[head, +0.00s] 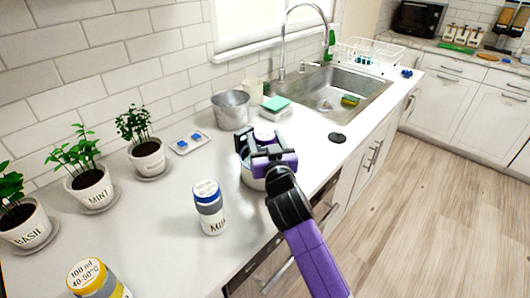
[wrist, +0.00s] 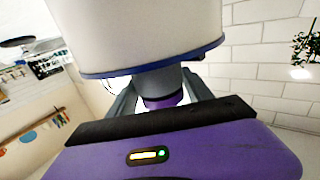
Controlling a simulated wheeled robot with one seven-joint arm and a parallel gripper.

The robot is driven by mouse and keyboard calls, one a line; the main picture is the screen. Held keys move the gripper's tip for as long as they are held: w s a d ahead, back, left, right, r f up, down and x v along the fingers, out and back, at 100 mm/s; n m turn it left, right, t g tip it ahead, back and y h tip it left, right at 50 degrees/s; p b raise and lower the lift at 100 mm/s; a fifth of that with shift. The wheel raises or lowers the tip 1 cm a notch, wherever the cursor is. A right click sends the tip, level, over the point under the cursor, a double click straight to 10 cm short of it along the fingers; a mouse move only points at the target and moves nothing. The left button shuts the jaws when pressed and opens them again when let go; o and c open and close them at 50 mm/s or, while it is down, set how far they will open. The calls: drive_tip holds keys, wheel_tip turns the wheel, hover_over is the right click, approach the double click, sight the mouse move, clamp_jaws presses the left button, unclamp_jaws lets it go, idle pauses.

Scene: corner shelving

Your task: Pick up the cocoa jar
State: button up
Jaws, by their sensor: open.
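A pale, wide jar or canister stands on the counter at my gripper (head: 268,158), mostly hidden behind it in the head view. In the wrist view a large cream cylinder (wrist: 140,35) with a blue rim fills the top, close in front of the open jaws and covering part of the fingers. No label on it is readable, so I cannot tell whether it is the cocoa jar. Whether the jaws touch it is unclear. A white and grey bottle with a blue cap (head: 208,207), lettered partly "Mil", stands to the left of my gripper.
A yellow-topped container (head: 93,279) stands at the front left. Potted herbs (head: 148,157) line the wall. A metal bucket (head: 231,109) and a small tray (head: 188,142) lie behind. The sink (head: 330,92) and a dark disc (head: 337,137) are to the right.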

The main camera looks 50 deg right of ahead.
drive_tip(key=shift+x, duration=1.25)
clamp_jaws()
drive_tip(key=shift+r, duration=0.15)
